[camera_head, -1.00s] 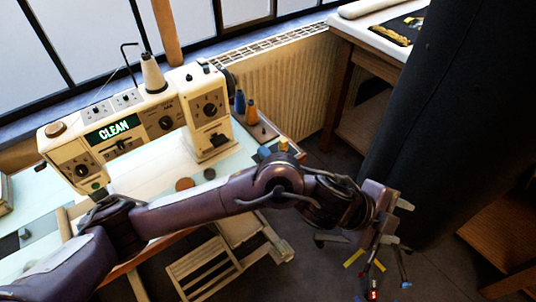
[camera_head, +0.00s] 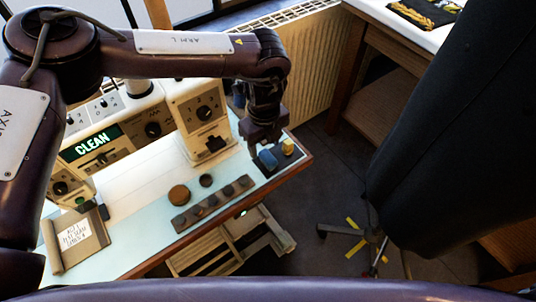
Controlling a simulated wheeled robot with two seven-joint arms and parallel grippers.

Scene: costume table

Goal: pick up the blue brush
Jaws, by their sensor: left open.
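A small blue block-like piece, which looks to be the blue brush (camera_head: 267,159), lies on the right end of the sewing table (camera_head: 136,242). My left arm reaches over the sewing machine from the left. Its gripper (camera_head: 263,138) hangs down at the table's right end, directly above and close behind the blue piece. Its jaws are open, but the arm partly hides them. I cannot tell whether they touch the brush. My right gripper is not in view.
The cream sewing machine (camera_head: 200,108) stands left of the gripper. A dark strip with several round pits (camera_head: 211,204), a brown disc (camera_head: 179,194) and a rolled note (camera_head: 70,238) lie on the table. A large dark form (camera_head: 450,130) fills the right.

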